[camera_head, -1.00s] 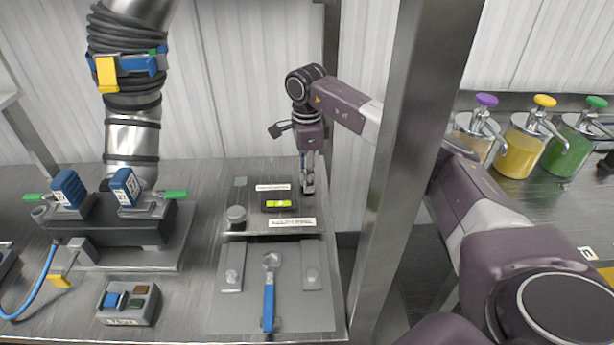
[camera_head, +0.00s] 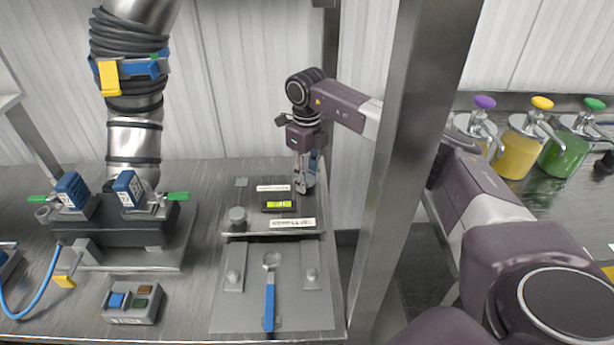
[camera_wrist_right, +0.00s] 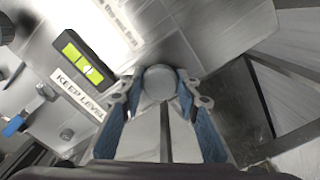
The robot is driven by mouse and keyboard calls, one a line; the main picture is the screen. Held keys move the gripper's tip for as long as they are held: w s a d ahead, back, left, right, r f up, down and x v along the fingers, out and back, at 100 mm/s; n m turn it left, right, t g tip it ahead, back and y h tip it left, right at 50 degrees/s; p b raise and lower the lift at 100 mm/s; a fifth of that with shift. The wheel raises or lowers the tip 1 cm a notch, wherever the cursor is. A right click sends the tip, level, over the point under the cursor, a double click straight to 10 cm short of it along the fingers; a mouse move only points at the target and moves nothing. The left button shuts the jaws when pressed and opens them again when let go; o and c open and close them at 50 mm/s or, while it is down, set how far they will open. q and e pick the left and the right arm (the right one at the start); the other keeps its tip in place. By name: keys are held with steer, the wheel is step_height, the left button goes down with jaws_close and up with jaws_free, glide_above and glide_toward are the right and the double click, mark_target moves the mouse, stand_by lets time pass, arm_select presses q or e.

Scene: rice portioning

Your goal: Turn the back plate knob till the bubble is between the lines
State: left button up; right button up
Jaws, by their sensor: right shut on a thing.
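The back plate (camera_head: 259,229) lies on the steel bench and carries a level with a yellow-green vial (camera_head: 279,204). The vial also shows in the wrist view (camera_wrist_right: 82,62), with a pale bubble (camera_wrist_right: 88,71) toward its lower right; I cannot tell exactly how it sits against the lines. My right gripper (camera_head: 304,188) reaches down at the plate's right side. In the wrist view its blue-padded fingers are shut on a round grey knob (camera_wrist_right: 160,82). Another grey knob (camera_head: 237,217) stands at the plate's left side. My left gripper is out of view.
A steel post (camera_head: 400,170) rises right of the plate, with pump jars (camera_head: 520,150) beyond.

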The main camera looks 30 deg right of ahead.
mark_target(307, 177)
steer(key=shift+r+m, duration=0.1)
steer(key=shift+m, duration=0.8)
steer(key=o, duration=1.2)
steer(key=shift+c, duration=0.2)
step_height(307, 177, up, 12)
